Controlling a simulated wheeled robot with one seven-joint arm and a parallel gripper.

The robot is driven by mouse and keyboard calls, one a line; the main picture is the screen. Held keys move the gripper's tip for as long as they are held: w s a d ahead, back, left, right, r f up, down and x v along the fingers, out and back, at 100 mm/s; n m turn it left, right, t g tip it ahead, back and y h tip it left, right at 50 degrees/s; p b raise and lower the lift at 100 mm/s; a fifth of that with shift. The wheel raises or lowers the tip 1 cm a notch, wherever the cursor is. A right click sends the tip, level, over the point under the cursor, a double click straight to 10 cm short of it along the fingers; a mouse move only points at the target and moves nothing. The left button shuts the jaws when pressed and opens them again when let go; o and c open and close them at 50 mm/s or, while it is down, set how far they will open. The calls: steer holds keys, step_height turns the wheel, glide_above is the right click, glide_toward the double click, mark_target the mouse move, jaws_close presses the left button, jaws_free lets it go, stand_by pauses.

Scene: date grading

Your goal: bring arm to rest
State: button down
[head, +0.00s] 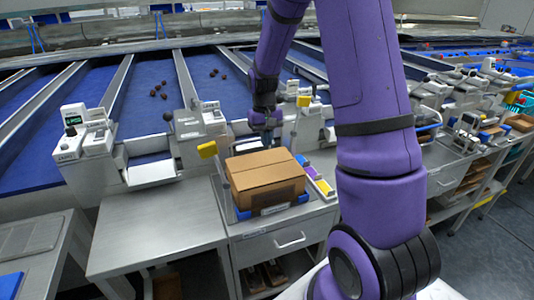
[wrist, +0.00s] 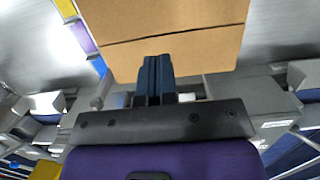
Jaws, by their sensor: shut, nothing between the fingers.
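My purple arm crosses the right half of the head view and bends down to my gripper (head: 267,134), which is just behind a closed cardboard box (head: 265,168). In the wrist view my gripper (wrist: 155,60) has its two dark fingers together, with nothing between them. The box (wrist: 170,30) fills the upper middle of that view, close to the fingertips. I cannot tell whether the fingers touch it. The box sits on a blue base on a grey cabinet top (head: 325,212).
Blue sorting lanes (head: 60,115) with several dark dates (head: 158,90) lie behind. A metal side table (head: 155,225) on the left is bare. Weighing devices (head: 85,140) line the lane ends. More workstations (head: 468,130) stand at right. Grey floor (head: 490,245) shows at lower right.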

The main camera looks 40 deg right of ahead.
steer(key=s+a+r+t, duration=0.1)
steer(key=s+a+r, duration=0.2)
steer(key=r, duration=0.3)
steer(key=s+a+r+n+t, duration=0.1)
steer(key=s+a+r, duration=0.15)
steer(key=r, duration=0.45)
steer(key=s+a+r+t, duration=0.1)
steer(key=s+a+r, duration=0.1)
steer(key=s+r, duration=0.3)
steer(key=s+a+r+n+t, duration=0.1)
steer(key=s+a+r+t, duration=0.1)
steer(key=s, duration=0.5)
steer(key=s+a+r+n+t, duration=0.1)
steer(key=s+a+r+t, duration=0.1)
steer(key=s, duration=0.5)
steer(key=shift+s+a+r, duration=0.3)
steer(key=shift+a+r, duration=0.5)
steer(key=shift+a, duration=0.1)
